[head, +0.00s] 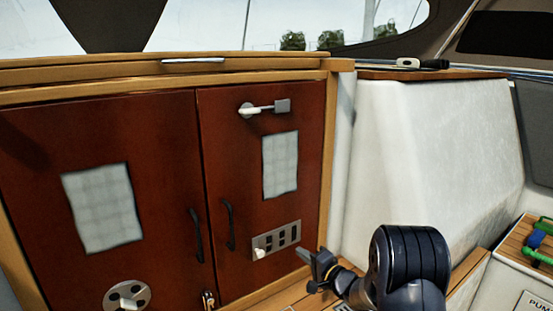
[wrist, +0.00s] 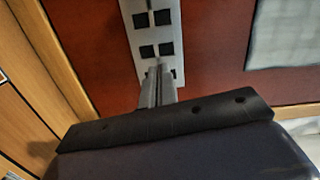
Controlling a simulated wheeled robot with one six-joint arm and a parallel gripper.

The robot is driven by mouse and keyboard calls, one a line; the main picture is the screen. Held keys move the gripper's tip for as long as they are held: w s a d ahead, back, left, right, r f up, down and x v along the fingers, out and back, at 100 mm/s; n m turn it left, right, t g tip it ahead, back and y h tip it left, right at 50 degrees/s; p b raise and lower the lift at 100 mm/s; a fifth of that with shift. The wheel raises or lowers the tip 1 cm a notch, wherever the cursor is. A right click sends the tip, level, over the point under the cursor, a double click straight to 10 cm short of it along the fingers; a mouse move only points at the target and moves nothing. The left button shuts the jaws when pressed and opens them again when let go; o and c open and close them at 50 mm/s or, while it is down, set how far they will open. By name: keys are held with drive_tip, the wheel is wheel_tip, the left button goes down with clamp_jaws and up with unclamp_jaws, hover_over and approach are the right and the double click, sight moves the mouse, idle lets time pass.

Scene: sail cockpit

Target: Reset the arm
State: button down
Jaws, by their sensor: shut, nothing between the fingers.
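My gripper (head: 304,253) is shut and empty. It shows low in the head view, right of a metal panel (head: 277,238) with dark square slots, set in the right-hand red-brown door. In the wrist view my gripper's fingers (wrist: 157,76) are together, with their tips over the lower end of the slotted panel (wrist: 150,18). I cannot tell whether the tips touch it. My dark arm links are at the lower right of the head view.
Two red-brown doors (head: 150,200) with dark handles fill the left. A metal latch (head: 264,107) is at the right door's top. A white moulded wall (head: 425,160) stands right. A wooden seat at far right holds green and blue items (head: 538,237).

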drive_tip(key=shift+v, duration=1.45)
drive_tip(key=shift+a, duration=0.15)
